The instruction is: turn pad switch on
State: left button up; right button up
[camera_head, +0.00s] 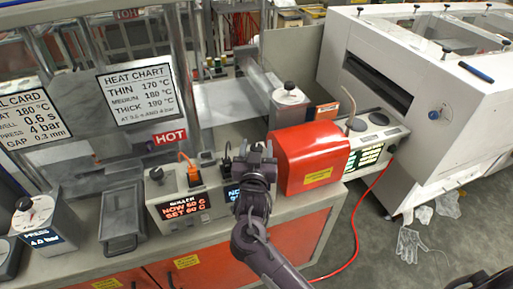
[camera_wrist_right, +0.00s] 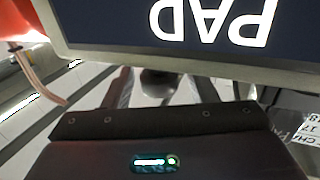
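The control box (camera_head: 175,212) stands on the bench, with an orange ROLLER readout on its left half. A blue readout (camera_head: 231,193) beside it is partly hidden by my right gripper (camera_head: 258,152). A dark switch with a lever (camera_head: 227,158) stands on the box top, just left of the gripper. In the right wrist view a panel lettered PAD (camera_wrist_right: 215,20) appears upside down, close to the camera. The right gripper's fingers (camera_wrist_right: 162,92) are apart there, with a dark rounded thing (camera_wrist_right: 157,84) between them; I cannot tell whether they touch it. My left gripper is out of view.
An orange switch (camera_head: 188,168) stands on the box's left part. A red cover (camera_head: 310,158) sits close right of my gripper. A grey tray (camera_head: 122,220) and PRESS box (camera_head: 42,222) are at the left. A red cable (camera_head: 355,225) hangs over the bench's right edge.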

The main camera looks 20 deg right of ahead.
jog(key=shift+s+a+f, duration=0.1)
jog(key=shift+s+a, duration=0.05)
jog(key=shift+s, duration=0.15)
jog(key=b+v, duration=0.2)
jog(key=v, duration=0.5)
jog(key=shift+s, duration=0.1)
jog(key=shift+o, duration=0.2)
jog(key=shift+s, duration=0.1)
